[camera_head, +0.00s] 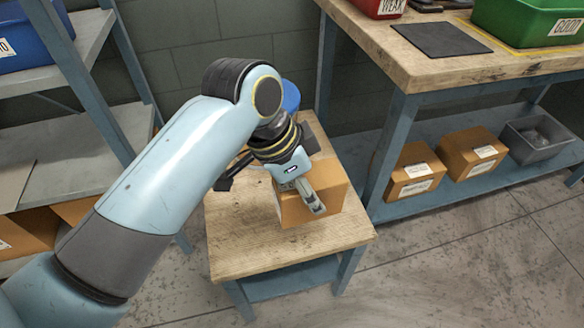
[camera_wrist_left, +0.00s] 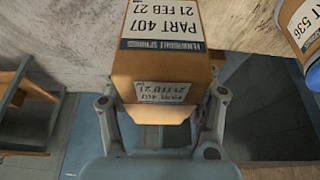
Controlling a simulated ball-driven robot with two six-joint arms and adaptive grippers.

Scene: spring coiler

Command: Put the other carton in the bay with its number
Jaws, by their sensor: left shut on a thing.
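A brown carton (camera_head: 328,198) is at the small wooden table, under my left gripper. In the left wrist view the carton (camera_wrist_left: 165,65) has a white label reading PART 407, 21 FEB 27. My left gripper (camera_head: 305,190) is shut on it, with one finger at each side in the left wrist view (camera_wrist_left: 160,110). I cannot tell whether the carton touches the tabletop. A brown and blue thing labelled PART 536 (camera_wrist_left: 300,28) shows at the upper right of the wrist view. No bay number is readable. My right gripper is not in view.
The small table (camera_head: 245,235) has bare wood in front. A blue round thing (camera_head: 290,95) stands behind. Two cartons (camera_head: 415,172) (camera_head: 474,152) and a grey bin (camera_head: 540,138) sit on the right bench's lower shelf. A rack (camera_head: 85,150) stands left, cartons (camera_head: 22,238) low in it.

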